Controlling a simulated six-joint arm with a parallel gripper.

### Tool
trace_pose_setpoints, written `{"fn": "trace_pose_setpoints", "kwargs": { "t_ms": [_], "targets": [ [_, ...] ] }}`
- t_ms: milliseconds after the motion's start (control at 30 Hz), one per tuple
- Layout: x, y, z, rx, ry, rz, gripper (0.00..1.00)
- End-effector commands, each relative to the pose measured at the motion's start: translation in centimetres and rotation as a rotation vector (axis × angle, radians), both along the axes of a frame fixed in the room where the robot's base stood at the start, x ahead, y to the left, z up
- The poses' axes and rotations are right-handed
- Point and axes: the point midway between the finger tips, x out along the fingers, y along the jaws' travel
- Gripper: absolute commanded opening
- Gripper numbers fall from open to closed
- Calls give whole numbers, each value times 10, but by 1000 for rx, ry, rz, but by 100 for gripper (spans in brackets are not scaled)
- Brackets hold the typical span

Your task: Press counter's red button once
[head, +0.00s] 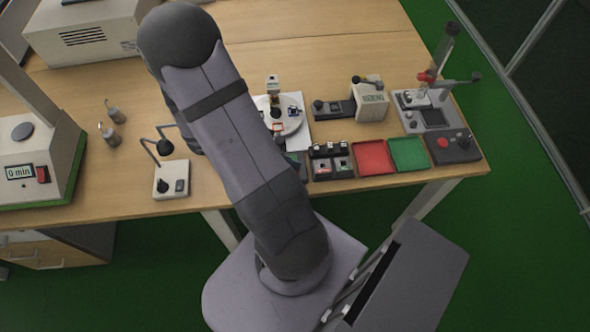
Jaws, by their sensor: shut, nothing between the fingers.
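A white device (25,165) at the far left reads "0 min" and has a red switch (43,173). I cannot tell for sure which of these is the counter. My gripper does not show; my upper arm rises across the middle and hides part of the table.
A red tray (373,158) and a green tray (408,154) lie at the front edge. The table's middle back is clear.

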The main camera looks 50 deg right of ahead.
Motion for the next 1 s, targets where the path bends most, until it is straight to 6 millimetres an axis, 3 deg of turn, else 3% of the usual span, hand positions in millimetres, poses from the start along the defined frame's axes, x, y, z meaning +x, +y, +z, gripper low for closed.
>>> {"fn": "trace_pose_setpoints", "kwargs": {
  "t_ms": [1000],
  "targets": [
    [0,0,-11,0,0,0,0]
  ]
}}
